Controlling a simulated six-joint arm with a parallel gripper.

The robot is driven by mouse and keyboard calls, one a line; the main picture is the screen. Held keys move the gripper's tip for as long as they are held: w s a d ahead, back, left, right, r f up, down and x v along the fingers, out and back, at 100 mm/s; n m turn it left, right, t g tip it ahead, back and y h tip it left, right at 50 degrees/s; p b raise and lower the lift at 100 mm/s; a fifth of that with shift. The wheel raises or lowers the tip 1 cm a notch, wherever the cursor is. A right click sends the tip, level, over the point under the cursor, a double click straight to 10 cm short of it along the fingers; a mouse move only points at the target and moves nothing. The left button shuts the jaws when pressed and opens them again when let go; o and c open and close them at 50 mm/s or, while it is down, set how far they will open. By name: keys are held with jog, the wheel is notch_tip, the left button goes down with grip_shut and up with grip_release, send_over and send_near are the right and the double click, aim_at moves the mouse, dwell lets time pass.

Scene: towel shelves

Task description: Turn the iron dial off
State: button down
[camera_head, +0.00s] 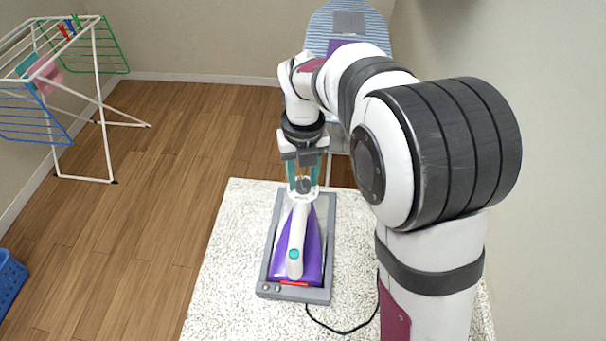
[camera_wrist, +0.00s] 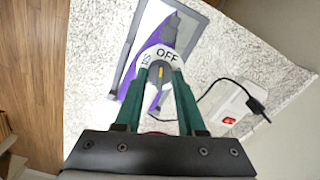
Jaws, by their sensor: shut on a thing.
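The purple and white iron (camera_head: 313,250) lies on a grey tray (camera_head: 264,270) on the speckled table; it also shows in the wrist view (camera_wrist: 139,66). Its dark dial (camera_wrist: 160,75) has a yellow mark and sits in a white ring lettered "OFF" above it, with other lettering at the left. The yellow mark stands roughly upright in the picture, below the "OFF" lettering; its exact alignment is hard to tell. My gripper (camera_wrist: 159,72) points down at the dial, its green fingers shut on the dial's two sides. In the head view my gripper (camera_head: 303,180) is over the iron's far end.
A white box with a red switch (camera_wrist: 229,121) and a black cable lies on the table (camera_head: 230,240) in the wrist view. A striped ironing board (camera_head: 348,22) stands behind my arm. A drying rack (camera_head: 100,90) and a blue basket (camera_head: 10,280) are at left. Table space left of the tray is clear.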

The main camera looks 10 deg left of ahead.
aim_at(303, 181)
jog(key=shift+m, duration=0.4)
jog(key=shift+c, duration=2.4)
grip_release()
notch_tip(303, 181, up, 16)
jog(key=shift+f, duration=0.1)
